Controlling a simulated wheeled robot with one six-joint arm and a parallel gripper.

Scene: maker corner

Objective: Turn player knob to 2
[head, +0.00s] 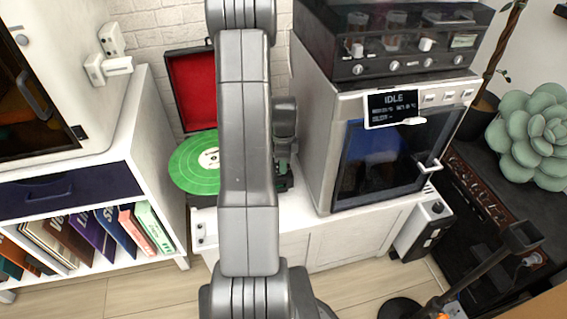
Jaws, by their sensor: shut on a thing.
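The record player has a raised red-lined lid (190,85) and a green record (192,165) on its platter. It stands on the white cabinet, left of the printer-like machine. My arm crosses in front of the player and hides its middle. My gripper (283,160) points down at the player's right side, partly behind the arm. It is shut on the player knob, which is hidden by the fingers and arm. The knob's marks and setting cannot be read from here.
A white machine (318,130) with a dark glass door and an "IDLE" display (391,108) stands close to the right of my gripper. A dark unit with knobs (400,66) sits on top. A shelf with record sleeves (90,235) is at left. Wooden floor shows in front.

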